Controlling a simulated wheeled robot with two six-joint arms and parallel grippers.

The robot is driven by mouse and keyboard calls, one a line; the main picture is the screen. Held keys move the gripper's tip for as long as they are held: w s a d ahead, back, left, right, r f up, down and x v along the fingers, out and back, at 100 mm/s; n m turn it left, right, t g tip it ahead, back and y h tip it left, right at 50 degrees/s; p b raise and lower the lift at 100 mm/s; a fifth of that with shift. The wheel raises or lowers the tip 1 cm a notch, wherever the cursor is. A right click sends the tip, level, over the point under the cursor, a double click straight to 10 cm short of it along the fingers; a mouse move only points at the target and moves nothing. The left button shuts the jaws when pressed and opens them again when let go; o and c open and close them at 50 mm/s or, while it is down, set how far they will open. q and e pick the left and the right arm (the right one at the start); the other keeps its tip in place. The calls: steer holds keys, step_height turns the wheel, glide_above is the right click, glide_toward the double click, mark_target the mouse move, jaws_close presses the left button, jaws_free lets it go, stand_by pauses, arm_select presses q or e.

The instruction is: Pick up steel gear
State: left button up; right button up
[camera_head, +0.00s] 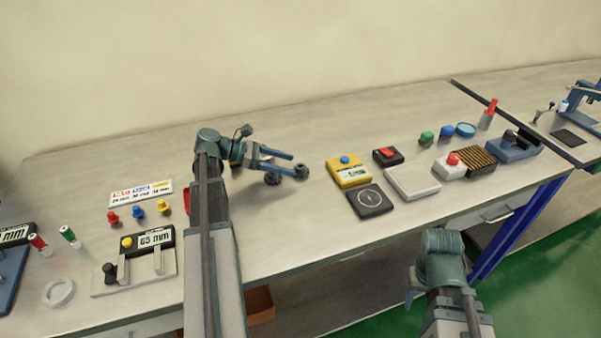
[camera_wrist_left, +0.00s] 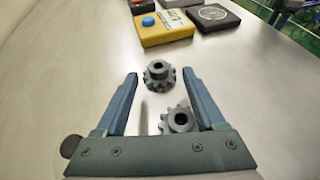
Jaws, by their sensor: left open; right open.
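Two dark grey toothed gears lie on the bench by my left gripper (camera_head: 280,163). One gear (camera_wrist_left: 158,74) is near the fingertips, and the other gear (camera_wrist_left: 180,119) lies closer to the palm, beside the finger on the right of the wrist view. In the head view one gear (camera_head: 301,171) is at the fingertips and the other (camera_head: 272,179) is just below the fingers. I cannot tell which is the steel one. My left gripper is open, with nothing held between its fingers. My right arm shows at lower right, but its fingers cannot be made out.
A yellow box with a blue button (camera_head: 348,171), a black dial plate (camera_head: 370,201) and a white plate (camera_head: 412,181) stand right of the gears. Coloured knobs and a 65 mm display (camera_head: 154,239) are at left. Bench behind the gripper is clear.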

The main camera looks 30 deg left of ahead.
mark_target(297, 166)
arm_select(q)
steer(key=b+x, duration=0.1)
steer(key=x, duration=0.2)
steer(key=shift+w+f, duration=0.1)
steer(key=shift+w, duration=0.05)
jaws_close()
